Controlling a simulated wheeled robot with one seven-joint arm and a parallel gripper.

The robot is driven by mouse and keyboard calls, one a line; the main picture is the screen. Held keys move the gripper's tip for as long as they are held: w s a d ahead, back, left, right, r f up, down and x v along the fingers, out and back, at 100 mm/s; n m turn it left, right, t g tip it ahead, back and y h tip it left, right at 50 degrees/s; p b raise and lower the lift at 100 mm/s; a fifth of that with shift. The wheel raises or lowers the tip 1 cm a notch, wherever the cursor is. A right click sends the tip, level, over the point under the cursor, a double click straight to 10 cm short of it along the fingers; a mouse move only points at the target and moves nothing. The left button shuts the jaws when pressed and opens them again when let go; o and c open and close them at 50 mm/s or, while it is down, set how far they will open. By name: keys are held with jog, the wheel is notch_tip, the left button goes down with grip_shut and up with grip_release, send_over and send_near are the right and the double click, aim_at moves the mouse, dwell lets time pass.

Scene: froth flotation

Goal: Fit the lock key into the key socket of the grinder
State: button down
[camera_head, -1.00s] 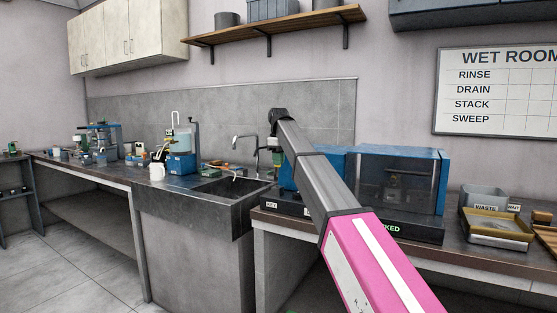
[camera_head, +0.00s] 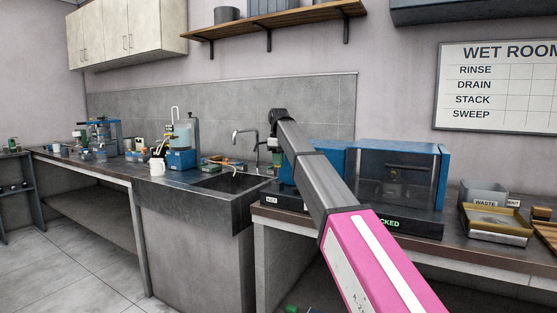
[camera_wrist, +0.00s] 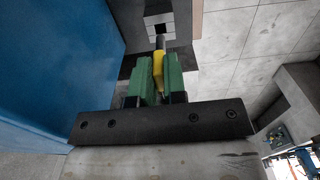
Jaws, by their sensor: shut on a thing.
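The grinder (camera_head: 432,165) is a blue machine with a clear-fronted chamber on a dark base, on the right-hand bench in the head view. Its blue side (camera_wrist: 60,60) fills the left of the wrist view. My gripper (camera_wrist: 160,80) has green fingers shut on the yellow lock key (camera_wrist: 158,68). The key's grey tip points up the picture at a grey block with a square dark hole, which looks like the key socket (camera_wrist: 160,28). The tip lies just below the hole in the picture; whether it touches the block I cannot tell. In the head view my arm hides the key and socket.
A base label reading "CKED" is partly covered by my arm. A sink (camera_head: 232,183) and tap stand left of the grinder. A grey waste bin (camera_head: 484,193) and a yellowish tray (camera_head: 495,222) stand to its right.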

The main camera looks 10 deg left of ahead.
aim_at(279, 168)
jog(key=shift+f, duration=2.8)
jog(key=c, duration=1.1)
grip_release()
notch_tip(279, 168, up, 10)
jog(key=shift+r, duration=0.4)
